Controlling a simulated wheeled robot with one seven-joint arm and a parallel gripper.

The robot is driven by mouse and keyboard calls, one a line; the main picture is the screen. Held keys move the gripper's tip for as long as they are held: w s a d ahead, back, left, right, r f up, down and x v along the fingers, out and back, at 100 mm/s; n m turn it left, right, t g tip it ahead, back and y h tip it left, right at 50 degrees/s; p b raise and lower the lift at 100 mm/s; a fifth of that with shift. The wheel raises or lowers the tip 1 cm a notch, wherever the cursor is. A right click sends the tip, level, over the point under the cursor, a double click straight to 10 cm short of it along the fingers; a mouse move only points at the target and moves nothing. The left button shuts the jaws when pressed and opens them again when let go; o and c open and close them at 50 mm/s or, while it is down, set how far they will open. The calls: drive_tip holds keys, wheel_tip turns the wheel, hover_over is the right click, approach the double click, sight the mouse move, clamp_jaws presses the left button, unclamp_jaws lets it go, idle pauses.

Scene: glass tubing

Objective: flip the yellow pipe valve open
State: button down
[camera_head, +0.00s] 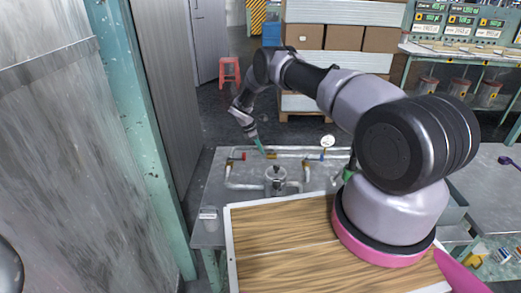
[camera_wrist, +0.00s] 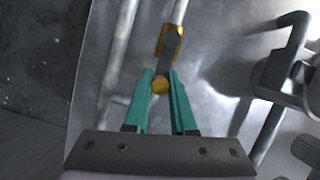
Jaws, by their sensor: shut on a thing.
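The yellow valve (camera_wrist: 172,38) sits on a thin metal pipe in the upper middle of the wrist view. A dark lever runs from it down to a round yellow end (camera_wrist: 160,85). My gripper (camera_wrist: 160,76) has its two teal fingers close on either side of the lever's end, shut on it. In the head view the valve (camera_head: 271,155) shows small on the pipework at the back of the metal table, and my gripper (camera_head: 260,147) reaches down beside it from the back left. The fingertips partly hide the lever there.
A white gauge (camera_head: 327,141) stands at the right. A grey metal device (camera_head: 277,181) is in front. A wooden board (camera_head: 285,240) lies nearest.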

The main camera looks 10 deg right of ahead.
drive_tip(key=shift+w, duration=0.1)
drive_tip(key=c, duration=0.8)
unclamp_jaws()
drive_tip(key=shift+o, duration=0.2)
drive_tip(key=shift+r, duration=0.1)
drive_tip(key=v, duration=1)
drive_tip(key=shift+r, duration=0.35)
drive_tip(key=shift+a, duration=0.1)
